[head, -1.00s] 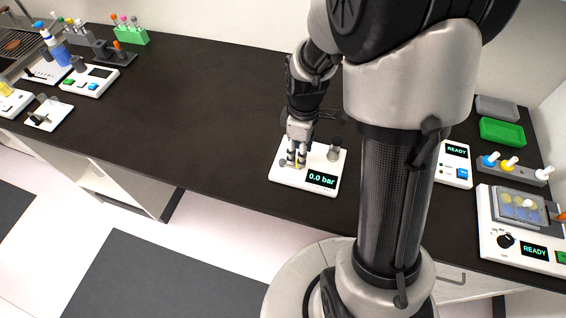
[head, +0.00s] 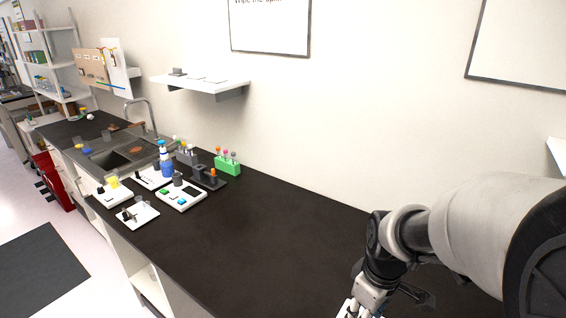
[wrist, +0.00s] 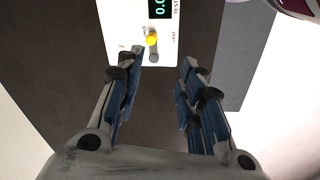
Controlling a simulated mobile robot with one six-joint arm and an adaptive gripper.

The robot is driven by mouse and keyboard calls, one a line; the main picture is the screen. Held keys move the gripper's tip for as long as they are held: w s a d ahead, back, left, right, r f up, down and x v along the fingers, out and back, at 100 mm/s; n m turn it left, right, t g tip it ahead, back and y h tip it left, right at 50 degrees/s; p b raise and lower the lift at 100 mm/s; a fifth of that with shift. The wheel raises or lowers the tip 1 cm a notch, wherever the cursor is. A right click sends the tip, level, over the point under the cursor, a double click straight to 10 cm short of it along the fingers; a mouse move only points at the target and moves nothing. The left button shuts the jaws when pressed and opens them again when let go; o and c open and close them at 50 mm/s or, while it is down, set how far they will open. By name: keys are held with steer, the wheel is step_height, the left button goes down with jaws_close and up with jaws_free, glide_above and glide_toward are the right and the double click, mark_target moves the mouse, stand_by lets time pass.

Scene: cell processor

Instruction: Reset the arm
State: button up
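My gripper (wrist: 159,75) is open and empty in the wrist view, its two blue-padded fingers apart. In the head view my gripper (head: 362,308) is at the bottom edge, partly cut off, above a white piece of that device. Most of the device is out of the head view.
The black counter (head: 250,235) is clear between my arm and the devices at the left. A green tube rack (head: 228,166), a blue bottle (head: 166,165) and a white device with buttons (head: 181,195) stand there. A sink (head: 125,152) lies beyond. A white shelf (head: 200,84) hangs on the wall.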

steer(key=s+a+r+m+t+b, duration=0.1)
steer(key=s+a+r+m+t, duration=0.2)
steer(key=s+r+m, duration=0.5)
steer(key=s+r, duration=0.3)
steer(key=s, duration=0.3)
steer(key=shift+s+a, duration=0.2)
steer(key=shift+a, duration=0.05)
